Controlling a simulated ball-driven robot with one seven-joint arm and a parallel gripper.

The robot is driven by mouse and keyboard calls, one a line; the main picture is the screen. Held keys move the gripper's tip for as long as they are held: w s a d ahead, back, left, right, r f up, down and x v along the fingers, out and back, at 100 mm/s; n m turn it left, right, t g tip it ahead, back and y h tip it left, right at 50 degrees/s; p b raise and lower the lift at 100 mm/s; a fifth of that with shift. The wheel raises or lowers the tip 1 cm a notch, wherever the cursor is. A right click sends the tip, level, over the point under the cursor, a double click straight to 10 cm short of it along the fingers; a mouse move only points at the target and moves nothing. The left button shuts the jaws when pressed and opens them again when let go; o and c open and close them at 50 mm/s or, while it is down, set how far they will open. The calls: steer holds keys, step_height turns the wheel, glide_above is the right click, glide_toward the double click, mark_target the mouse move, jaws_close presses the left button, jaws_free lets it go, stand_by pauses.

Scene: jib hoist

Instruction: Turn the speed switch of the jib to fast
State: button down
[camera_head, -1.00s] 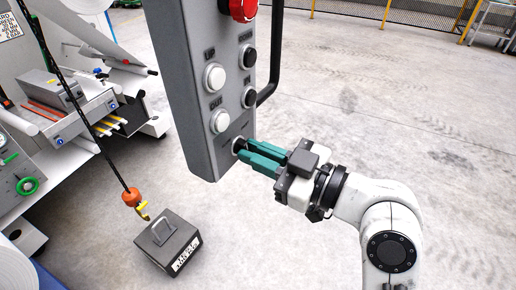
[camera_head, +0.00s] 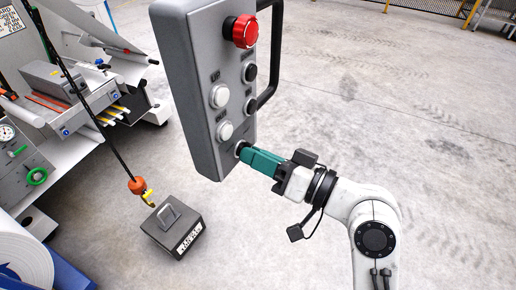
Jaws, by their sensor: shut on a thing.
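The grey control pendant of the jib (camera_head: 182,85) hangs in the upper middle of the head view. On its face are a red mushroom button (camera_head: 245,31), two white buttons, two black buttons and, at the bottom, the speed switch (camera_head: 240,149), a dark knob in a pale ring. My gripper (camera_head: 248,154) has its green fingers at this switch, shut on its knob. The fingers hide most of the knob, so its setting cannot be read.
A black hoist rope runs down to an orange hook block (camera_head: 137,186) beside a dark weight with a handle (camera_head: 173,228) on the floor. Machines stand at the left. A black guard bar (camera_head: 269,75) runs along the pendant's right side. The concrete floor at right is clear.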

steer(key=shift+m+p, duration=0.4)
steer(key=shift+m, duration=0.3)
steer(key=c, duration=1.1)
jaws_free()
steer(key=shift+c, duration=0.2)
steer(key=shift+d, duration=0.1)
steer(key=b+v, duration=0.3)
steer(key=v, duration=0.7)
steer(key=shift+s+d, duration=0.15)
steer(key=shift+d, duration=0.15)
